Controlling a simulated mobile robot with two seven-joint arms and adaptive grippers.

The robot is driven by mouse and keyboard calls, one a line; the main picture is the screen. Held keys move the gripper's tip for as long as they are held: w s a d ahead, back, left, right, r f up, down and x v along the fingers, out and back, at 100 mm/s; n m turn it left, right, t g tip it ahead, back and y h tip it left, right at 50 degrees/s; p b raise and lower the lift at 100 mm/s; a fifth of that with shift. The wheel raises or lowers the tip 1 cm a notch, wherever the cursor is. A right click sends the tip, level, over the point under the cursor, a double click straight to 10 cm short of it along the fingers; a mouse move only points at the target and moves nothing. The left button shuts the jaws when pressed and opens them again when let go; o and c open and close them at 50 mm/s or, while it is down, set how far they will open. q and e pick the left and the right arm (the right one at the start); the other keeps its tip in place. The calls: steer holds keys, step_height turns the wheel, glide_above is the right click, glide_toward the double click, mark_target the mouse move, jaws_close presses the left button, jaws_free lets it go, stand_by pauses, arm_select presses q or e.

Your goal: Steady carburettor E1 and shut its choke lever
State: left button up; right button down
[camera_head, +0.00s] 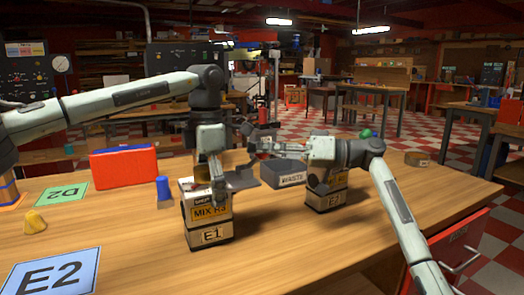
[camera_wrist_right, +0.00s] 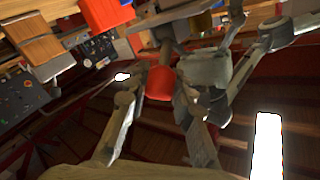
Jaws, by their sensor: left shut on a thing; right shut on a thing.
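A box-shaped stand marked E1 (camera_head: 211,237) stands upright on the bench, with a yellow MIX RS label on its front. Dark grey parts of carburettor E1 (camera_head: 241,180) show above it, largely hidden by my left gripper. My left gripper (camera_head: 217,190) points down over the stand and is shut on the carburettor. My right gripper (camera_head: 257,146) reaches in from the right, level, and is shut at the carburettor's upper right side. The choke lever is hard to make out there. In the right wrist view, a red piece (camera_wrist_right: 160,83) shows between the right gripper's fingers (camera_wrist_right: 161,105).
A second labelled stand (camera_head: 326,194) is below my right forearm, beside a grey WASTE bin (camera_head: 284,176). A blue piece (camera_head: 163,191), a red case (camera_head: 123,167), a green D2 card (camera_head: 61,194), a yellow piece (camera_head: 35,222) and an E2 card (camera_head: 50,275) lie left. The front bench is clear.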

steer(key=shift+s+a+r+n+h, duration=0.3)
steer(key=shift+r+n+h, duration=0.2)
steer(key=shift+h, duration=0.3)
steer(key=shift+s+a+r+n+h, duration=0.2)
steer(key=shift+a+n+h, duration=0.4)
steer(key=shift+h, duration=0.5)
steer(key=c, duration=1.3)
jaws_free()
steer(key=shift+o, duration=0.2)
steer(key=shift+d, duration=0.15)
steer(key=v, duration=1.1)
steer(key=shift+d+r, duration=0.2)
steer(key=shift+d, duration=0.15)
steer(key=shift+s, duration=0.1)
steer(key=shift+c, duration=0.5)
